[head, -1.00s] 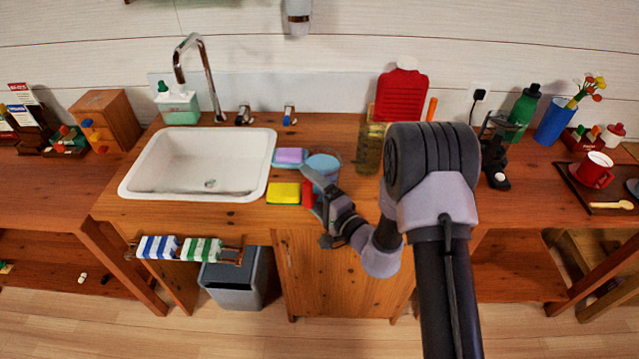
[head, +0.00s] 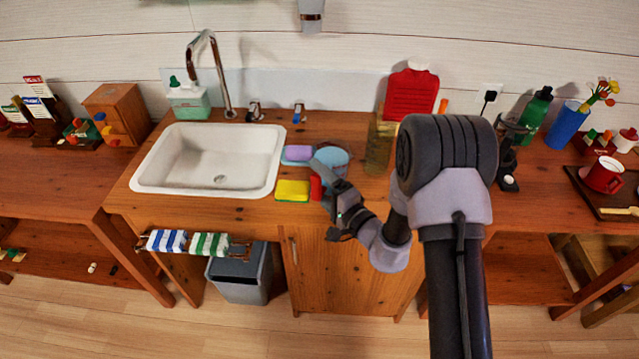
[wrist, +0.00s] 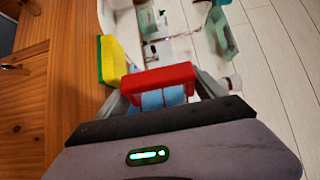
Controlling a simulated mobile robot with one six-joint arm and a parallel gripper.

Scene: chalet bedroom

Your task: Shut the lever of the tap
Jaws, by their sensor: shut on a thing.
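The tap's curved metal spout (head: 219,72) stands behind the white sink (head: 150,172). To its right are two small metal fittings, one dark (head: 254,111) and one with a blue part (head: 299,113); the lever's position is too small to judge. My gripper (head: 323,172) is over the counter right of the sink, well in front of these fittings. In the wrist view my gripper (wrist: 160,98) is shut on a red block-like thing (wrist: 160,76) with light blue below it. The red thing (head: 316,187) also shows beside my gripper in the head view.
A yellow sponge (head: 292,190) lies just left of my gripper. A purple bar (head: 298,153) on a blue dish and a light blue round container (head: 334,156) are close behind. A yellowish bottle (head: 379,145) and red hot-water bottle (head: 411,93) stand to the right.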

